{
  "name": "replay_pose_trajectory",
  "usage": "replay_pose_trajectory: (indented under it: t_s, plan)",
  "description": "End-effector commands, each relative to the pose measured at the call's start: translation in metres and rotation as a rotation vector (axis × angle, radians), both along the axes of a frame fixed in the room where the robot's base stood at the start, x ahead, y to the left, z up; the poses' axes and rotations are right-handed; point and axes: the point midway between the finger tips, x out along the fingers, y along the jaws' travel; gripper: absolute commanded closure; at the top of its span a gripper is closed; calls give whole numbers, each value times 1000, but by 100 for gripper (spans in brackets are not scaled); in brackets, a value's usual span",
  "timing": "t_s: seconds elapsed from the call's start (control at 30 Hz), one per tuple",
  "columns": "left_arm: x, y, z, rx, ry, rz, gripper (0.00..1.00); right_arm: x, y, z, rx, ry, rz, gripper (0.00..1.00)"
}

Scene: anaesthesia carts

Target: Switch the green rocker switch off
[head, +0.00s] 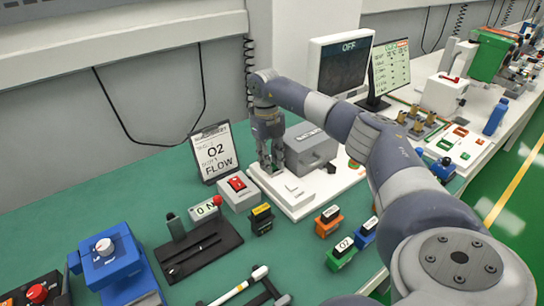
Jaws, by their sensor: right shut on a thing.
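I cannot make out a green rocker switch in the head view. My right gripper (272,168) points down over the left part of a white base plate (301,198), behind and to the right of the red rocker. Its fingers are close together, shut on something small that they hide. My left gripper is not in view.
A grey box (311,150) sits on the base plate, right of my gripper. A monitor (342,62) reads OFF. A black lever unit (196,245) marked ON, small coloured labelled blocks (341,254) and a blue device (112,262) stand in front.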

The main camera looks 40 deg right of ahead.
Motion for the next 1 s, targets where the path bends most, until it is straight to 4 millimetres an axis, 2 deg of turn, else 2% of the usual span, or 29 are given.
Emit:
replay_pose_trajectory:
  t_s: [0.03,0.37,0.77,0.8,0.87,1.0]
  plan:
    - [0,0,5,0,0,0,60,2,0,3,2,17,-2,99]
    - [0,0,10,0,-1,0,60,5,-1,2,11,117,-2,99]
    - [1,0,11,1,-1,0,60,4,-1,2,12,128,0,99]
    - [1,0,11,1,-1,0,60,4,-1,2,12,128,0,68]
    - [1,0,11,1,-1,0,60,4,-1,2,12,128,0,55]
    - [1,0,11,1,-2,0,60,4,-1,2,13,128,0,55]
